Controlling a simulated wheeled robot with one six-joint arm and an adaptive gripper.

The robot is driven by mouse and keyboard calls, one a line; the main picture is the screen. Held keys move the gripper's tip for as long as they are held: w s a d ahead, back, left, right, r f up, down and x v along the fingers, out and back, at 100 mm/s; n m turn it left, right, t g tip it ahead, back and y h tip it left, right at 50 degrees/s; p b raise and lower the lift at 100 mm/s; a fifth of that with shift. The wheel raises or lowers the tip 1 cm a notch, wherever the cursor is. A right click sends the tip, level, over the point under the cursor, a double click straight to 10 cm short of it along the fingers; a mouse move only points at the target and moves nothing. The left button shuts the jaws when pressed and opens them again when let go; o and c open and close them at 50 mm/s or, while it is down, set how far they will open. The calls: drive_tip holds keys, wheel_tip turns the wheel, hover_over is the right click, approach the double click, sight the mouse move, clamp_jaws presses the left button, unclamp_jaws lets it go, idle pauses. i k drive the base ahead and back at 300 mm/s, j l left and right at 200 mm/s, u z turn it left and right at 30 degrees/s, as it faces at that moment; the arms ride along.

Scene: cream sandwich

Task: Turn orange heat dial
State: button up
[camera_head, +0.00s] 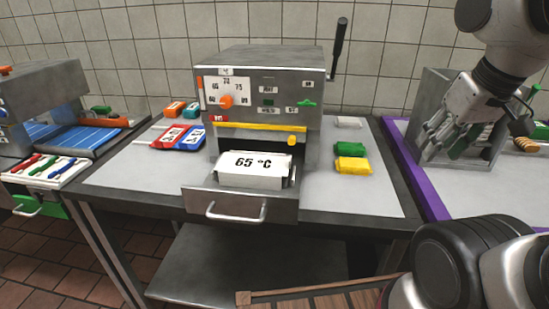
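The orange heat dial (227,101) sits on a white scale plate with numbers, at the upper left of the steel machine's (265,65) front. The numbers I can make out include 60, 65, 70, 75 and 80. Which mark the dial points at is too small to tell. A white block (253,170) reading "65 °C" rests in the machine's pulled-out drawer (240,198). My gripper (450,150) is at the right, well apart from the dial, in front of another steel box. Its fingers point down and left; whether they are open or shut is unclear.
A black lever (339,45) rises at the machine's right. Green (350,149) and yellow (352,166) packets lie to its right. Red and blue packets (180,136) lie to its left. A purple-edged table (412,170) with a steel box (435,105) stands at right. A blue-topped unit stands at left.

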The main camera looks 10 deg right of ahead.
sight(225, 101)
drive_tip(key=i+j, duration=0.1)
drive_tip(key=j, duration=0.55)
drive_tip(key=i+j, duration=0.15)
drive_tip(key=j, duration=0.15)
drive_tip(key=k+j+z, duration=0.15)
drive_tip(key=z, duration=0.8)
